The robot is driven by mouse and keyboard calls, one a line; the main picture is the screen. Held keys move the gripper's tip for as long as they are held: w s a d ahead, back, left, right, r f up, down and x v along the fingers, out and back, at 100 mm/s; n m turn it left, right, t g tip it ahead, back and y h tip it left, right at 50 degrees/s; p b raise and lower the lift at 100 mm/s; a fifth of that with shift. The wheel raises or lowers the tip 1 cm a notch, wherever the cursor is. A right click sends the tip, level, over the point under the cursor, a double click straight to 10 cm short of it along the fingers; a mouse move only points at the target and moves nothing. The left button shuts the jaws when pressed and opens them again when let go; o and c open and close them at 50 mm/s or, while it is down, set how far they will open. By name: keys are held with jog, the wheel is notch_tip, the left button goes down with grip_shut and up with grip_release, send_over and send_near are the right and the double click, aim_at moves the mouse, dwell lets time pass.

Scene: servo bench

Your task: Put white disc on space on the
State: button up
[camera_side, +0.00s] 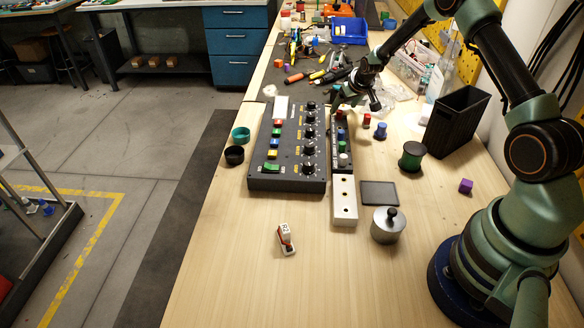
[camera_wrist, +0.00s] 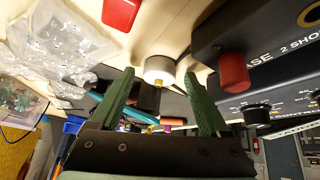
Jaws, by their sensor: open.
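A white disc (camera_wrist: 160,70) with a small brass-coloured piece at its lower edge shows in the wrist view, between the fingers of my open gripper (camera_wrist: 160,76). Gaps show between it and both fingers; I cannot tell its exact distance from the tips. In the side view my gripper (camera_side: 357,97) is low at the far end of a black rack (camera_side: 334,170), and I cannot pick out this disc there. The rack carries red, blue, green and white pegs. A light metal block (camera_side: 344,200) with several holes stands at the rack's near end.
A black control box (camera_side: 270,176) with knobs lies left of the rack. A dark square pad (camera_side: 380,194), a metal lidded pot (camera_side: 388,225), a green spool (camera_side: 411,157) and a black bin (camera_side: 455,121) stand to the right. The front of the table is mostly clear.

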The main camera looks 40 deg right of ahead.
jog(key=s+v, duration=0.1)
jog(key=v, duration=1.1)
jog(key=s+a+r+n+y, duration=0.1)
jog(key=s+a+r, duration=0.5)
jog(key=a, duration=0.3)
jog(key=s+a+r+n+y, duration=0.1)
jog(key=s+a+r, duration=0.5)
jog(key=a+r, duration=0.2)
jog(key=shift+s+a+n, duration=0.3)
jog(key=shift+a, duration=0.25)
jog(key=shift+o, duration=0.5)
jog(key=s+a, duration=0.4)
jog(key=s, duration=0.3)
jog(key=shift+n+y, duration=0.3)
jog(key=shift+n, duration=0.1)
jog(key=shift+r, duration=0.15)
jog(key=shift+w, duration=0.1)
